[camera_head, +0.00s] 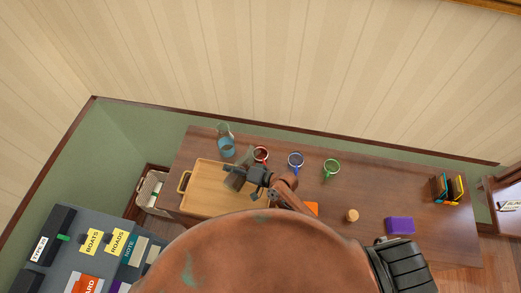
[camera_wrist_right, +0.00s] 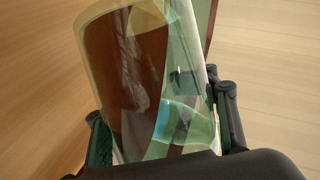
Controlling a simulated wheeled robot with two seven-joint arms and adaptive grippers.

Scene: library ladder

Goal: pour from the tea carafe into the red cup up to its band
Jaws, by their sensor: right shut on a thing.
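My right gripper (camera_head: 246,176) is shut on a clear glass carafe (camera_head: 235,182), above the right end of the wooden tray. The right wrist view shows the glass (camera_wrist_right: 150,75) between the two fingers (camera_wrist_right: 165,120), with brown showing in or through it. I cannot tell how much tea is in it. The carafe looks tilted, its upper part toward the back. The red cup (camera_head: 261,154) stands upright on the table, just behind and right of the gripper, apart from it. Its band and fill level are too small to read. My left gripper is not in view.
A carafe of blue liquid (camera_head: 226,142) stands at the back left. A blue cup (camera_head: 295,160) and a green cup (camera_head: 331,169) stand right of the red one. The wooden tray (camera_head: 200,178) lies at left. A purple block (camera_head: 400,226) and a cork-coloured piece (camera_head: 352,215) lie at right.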

